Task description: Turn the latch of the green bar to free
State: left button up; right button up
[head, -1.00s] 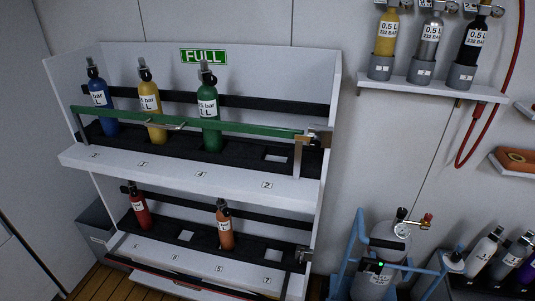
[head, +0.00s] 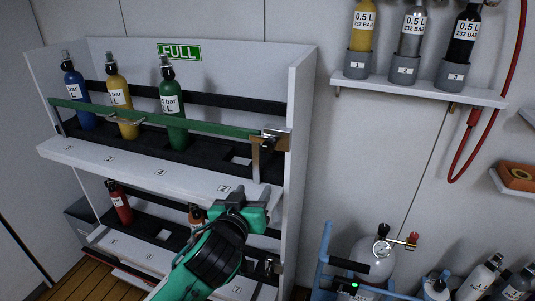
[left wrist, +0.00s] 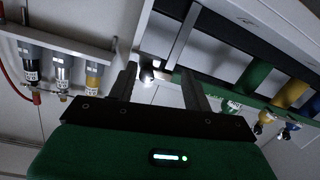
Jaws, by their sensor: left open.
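The green bar (head: 150,119) runs across the front of the upper shelf, before blue, yellow and green cylinders. Its latch (head: 269,141) is a small metal fitting with a dark knob at the bar's right end, on the rack's side post. In the left wrist view, the latch (left wrist: 148,74) shows between and beyond my fingers, with the green bar (left wrist: 236,98) leading off right. My left gripper (head: 250,200) is open and empty, below and a little in front of the latch, apart from it. It also shows in the left wrist view (left wrist: 158,72). My right gripper is out of view.
The white rack (head: 300,110) has a side wall just right of the latch. A wall shelf (head: 420,92) with cylinders is at upper right.

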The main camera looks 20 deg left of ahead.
pick_arm(q)
jog(key=t, duration=0.1)
send_near(268, 147)
jog(key=shift+n, duration=0.3)
jog(key=w+p, duration=0.3)
jog(key=w, duration=0.5)
jog(key=shift+w, duration=0.15)
jog(key=shift+w+f, duration=0.1)
jog(key=shift+w, duration=0.35)
jog(key=c, duration=1)
jog(key=shift+o, duration=0.2)
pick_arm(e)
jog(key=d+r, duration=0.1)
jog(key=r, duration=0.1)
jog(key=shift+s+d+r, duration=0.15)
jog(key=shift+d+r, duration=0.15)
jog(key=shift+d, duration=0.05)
